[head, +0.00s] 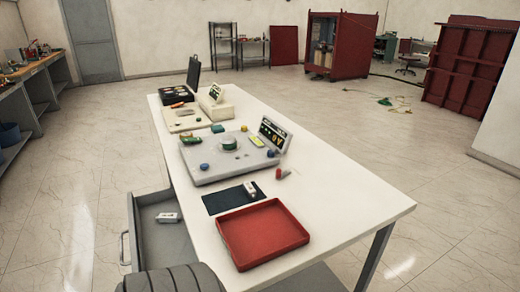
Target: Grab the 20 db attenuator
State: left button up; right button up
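Two small pale pieces could be attenuators, but their markings are too small to read, so I cannot tell which is the 20 db one. One pale piece (250,189) is on the dark mat (222,203) on the white table. The other pale piece (167,217) lies in the open grey drawer (172,244) at the table's left side. Neither of my grippers shows in the head view.
The white table (345,203) holds a red tray (262,234), empty, at its near end. Behind the mat stands a grey instrument (222,164) with a display, and a small red-and-grey piece (282,173) is beside it. The table's right side is clear.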

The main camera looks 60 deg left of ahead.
aim_at(248, 187)
jog(key=z, duration=0.05)
jog(key=i, duration=2.45)
jog(key=u, duration=2.9)
